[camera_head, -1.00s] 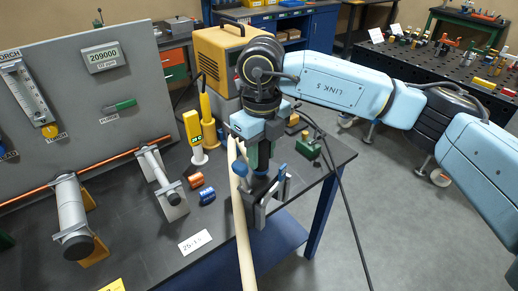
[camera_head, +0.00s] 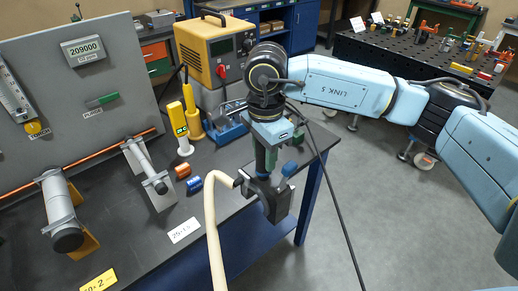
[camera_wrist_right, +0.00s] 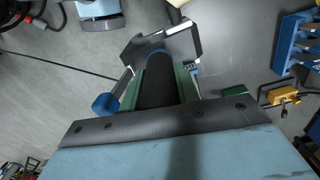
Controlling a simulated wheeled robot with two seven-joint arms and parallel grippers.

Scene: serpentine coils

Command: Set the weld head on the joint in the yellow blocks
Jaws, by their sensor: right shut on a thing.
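My right gripper (camera_head: 264,160) is shut on the dark handle of the weld head (camera_head: 268,197), a dark hooked body with blue knobs. It hangs near the bench's right edge. In the right wrist view the gripper's green fingers (camera_wrist_right: 160,88) flank the black handle, and the weld head's grey jaw (camera_wrist_right: 163,40) points away over the floor. A cream hose (camera_head: 211,220) meets the weld head's left side. At left, a thick grey pipe (camera_head: 56,200) lies along yellow blocks (camera_head: 86,242), apart from the weld head; I cannot make out its joint clearly. My left gripper is not in view.
A thinner grey pipe (camera_head: 146,165) in pale blocks stands between. Copper and blue rings (camera_head: 194,184), a yellow handheld device (camera_head: 179,120), a blue rack (camera_head: 226,130) and an orange power unit (camera_head: 215,50) are on the bench. The front bench top has free room.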

